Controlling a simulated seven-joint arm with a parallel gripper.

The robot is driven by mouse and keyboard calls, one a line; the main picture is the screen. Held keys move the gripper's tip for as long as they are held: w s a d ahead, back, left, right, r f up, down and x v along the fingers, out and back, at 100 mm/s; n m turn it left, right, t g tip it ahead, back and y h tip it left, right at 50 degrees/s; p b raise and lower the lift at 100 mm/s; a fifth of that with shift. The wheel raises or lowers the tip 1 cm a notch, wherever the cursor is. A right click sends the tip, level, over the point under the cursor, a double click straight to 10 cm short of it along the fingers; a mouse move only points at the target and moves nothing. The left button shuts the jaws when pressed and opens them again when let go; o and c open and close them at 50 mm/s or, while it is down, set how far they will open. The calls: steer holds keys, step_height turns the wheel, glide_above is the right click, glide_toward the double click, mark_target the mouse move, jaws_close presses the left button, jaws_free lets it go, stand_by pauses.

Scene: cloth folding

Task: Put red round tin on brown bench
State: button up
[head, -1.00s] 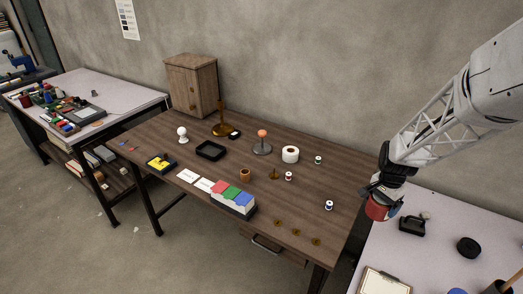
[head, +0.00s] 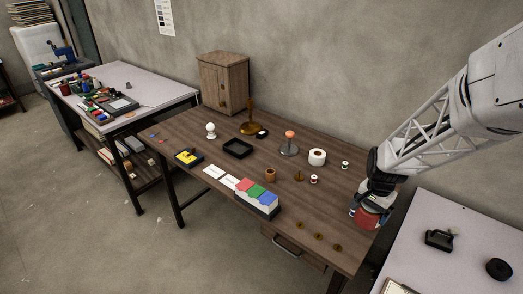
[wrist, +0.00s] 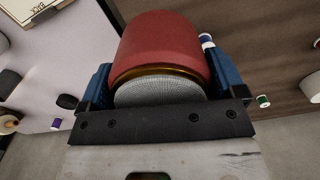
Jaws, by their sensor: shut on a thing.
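The red round tin (head: 367,219) is held in my gripper (head: 368,209) at the right end of the brown bench (head: 215,173). In the wrist view the red tin (wrist: 160,48) fills the space between the two blue fingers of my gripper (wrist: 155,80), which are shut on its sides. A gold-coloured rim shows on the tin. The tin appears to be above the bench's right edge; its exact height is hard to tell. The wrist view shows the brown bench (wrist: 262,60) on the right and a pale table on the left.
Thread spools (head: 345,165), a white tape roll (head: 317,157), a stand with an orange top (head: 290,143) and brass pieces (head: 318,236) lie on the bench. A box with coloured dividers (head: 257,197) is at the front. The pale table (head: 462,215) stands at the right.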

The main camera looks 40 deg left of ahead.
steer(key=shift+w, duration=0.1)
stand_by(0.3)
steer(key=w+a, duration=0.2)
steer(key=w, duration=0.2)
steer(key=w+a+f, duration=0.1)
steer(key=w+a, duration=0.1)
steer(key=w, duration=0.3)
steer(key=w+a, duration=0.2)
steer(key=w, duration=0.2)
steer(key=shift+w+a+f, duration=0.2)
steer(key=shift+a, duration=0.15)
steer(key=shift+w+a, duration=0.15)
steer(key=shift+w, duration=0.2)
steer(key=shift+f, duration=1.75)
steer(key=shift+f, duration=0.15)
steer(key=o, duration=1)
